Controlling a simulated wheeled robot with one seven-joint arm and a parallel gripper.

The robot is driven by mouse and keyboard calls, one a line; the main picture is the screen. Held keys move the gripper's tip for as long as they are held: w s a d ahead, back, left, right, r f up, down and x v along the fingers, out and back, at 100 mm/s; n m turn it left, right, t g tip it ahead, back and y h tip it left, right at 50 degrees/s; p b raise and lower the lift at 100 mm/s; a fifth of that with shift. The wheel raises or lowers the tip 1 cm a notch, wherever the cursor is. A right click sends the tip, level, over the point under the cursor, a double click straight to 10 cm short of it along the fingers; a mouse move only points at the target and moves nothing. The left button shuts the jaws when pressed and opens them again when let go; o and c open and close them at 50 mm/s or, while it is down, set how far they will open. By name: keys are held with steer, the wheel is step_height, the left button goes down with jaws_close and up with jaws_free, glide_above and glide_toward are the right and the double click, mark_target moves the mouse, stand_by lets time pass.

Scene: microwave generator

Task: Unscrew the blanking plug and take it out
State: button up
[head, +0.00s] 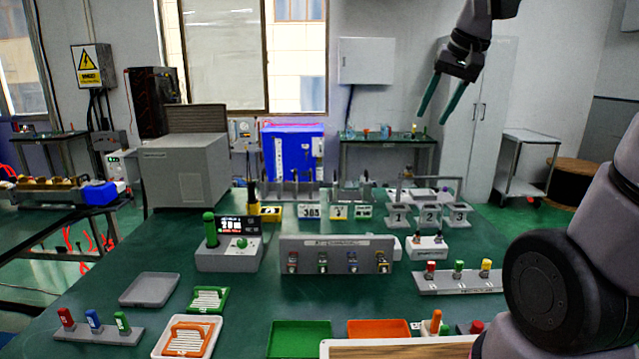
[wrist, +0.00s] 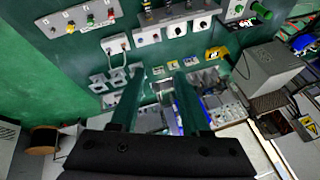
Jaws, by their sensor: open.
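My gripper (head: 433,114) is raised at the upper right of the head view, well above the table. Its two teal fingers are apart with nothing between them, as the wrist view (wrist: 158,74) also shows. A grey unit (head: 228,259) with a lit display and a green knob stands left of centre on the green table. A green cylinder (head: 210,230) stands upright on it and may be the blanking plug; I cannot tell for sure. The cylinder also shows at the wrist view's top right (wrist: 261,11), far from my fingers.
A grey panel (head: 337,242) with several coloured connectors stands mid-table. Grey racks with coloured pieces stand at the front left (head: 97,333) and right (head: 458,285). Green (head: 300,338) and orange (head: 379,328) trays lie in front. Numbered stands (head: 429,200) are at the back right.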

steer(key=w+a+f+g, duration=0.1)
steer(key=w+f, duration=0.3)
steer(key=w, duration=0.5)
steer(key=n+g+h, duration=0.2)
steer(key=n+g, duration=0.1)
steer(key=g, duration=0.1)
glide_above(370, 234)
step_height(370, 234, down, 32)
steer(key=shift+s+a+f, duration=0.1)
steer(key=shift+f, duration=4.45)
jaws_close()
